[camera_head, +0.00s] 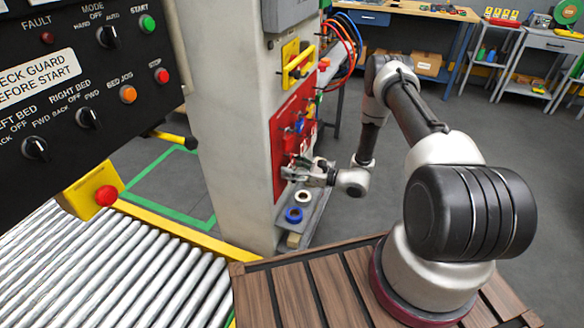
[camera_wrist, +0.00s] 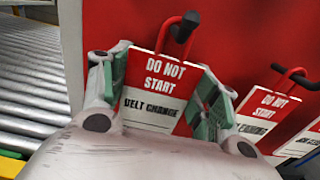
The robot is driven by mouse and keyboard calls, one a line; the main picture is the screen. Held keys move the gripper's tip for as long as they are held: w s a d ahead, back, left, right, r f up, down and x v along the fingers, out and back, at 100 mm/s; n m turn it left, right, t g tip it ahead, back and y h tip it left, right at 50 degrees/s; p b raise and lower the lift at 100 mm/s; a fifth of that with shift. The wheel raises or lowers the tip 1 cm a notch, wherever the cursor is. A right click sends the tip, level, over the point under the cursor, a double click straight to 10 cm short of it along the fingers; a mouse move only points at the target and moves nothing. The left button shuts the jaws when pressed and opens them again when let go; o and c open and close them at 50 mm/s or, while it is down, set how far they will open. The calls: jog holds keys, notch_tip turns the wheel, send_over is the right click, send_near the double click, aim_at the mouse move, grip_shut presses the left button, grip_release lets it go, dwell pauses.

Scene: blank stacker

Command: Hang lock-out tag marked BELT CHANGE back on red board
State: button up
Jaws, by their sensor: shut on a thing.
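The lock-out tag marked BELT CHANGE (camera_wrist: 152,92) is white and red, reads DO NOT START, and has a red loop at its top. In the wrist view my gripper (camera_wrist: 158,98) is shut on it, with one green-padded finger at each side. The tag is upright, close in front of the red board (camera_wrist: 240,30). A black peg (camera_wrist: 187,25) shows at the red loop; I cannot tell whether the loop is around the peg or only beside it. In the head view my gripper (camera_head: 303,170) is at the lower part of the red board (camera_head: 283,135); the tag is too small to make out there.
Two other DO NOT START tags (camera_wrist: 264,112) (camera_wrist: 305,138) hang from pegs to the right. The board is on a grey column (camera_head: 232,120). Below is a ledge with a blue ring (camera_head: 294,215) and a white ring (camera_head: 303,197). A roller conveyor (camera_head: 120,270) lies left.

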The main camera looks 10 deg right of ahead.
jog(key=o, duration=1)
jog(key=shift+o, duration=0.2)
jog(key=shift+d, duration=0.1)
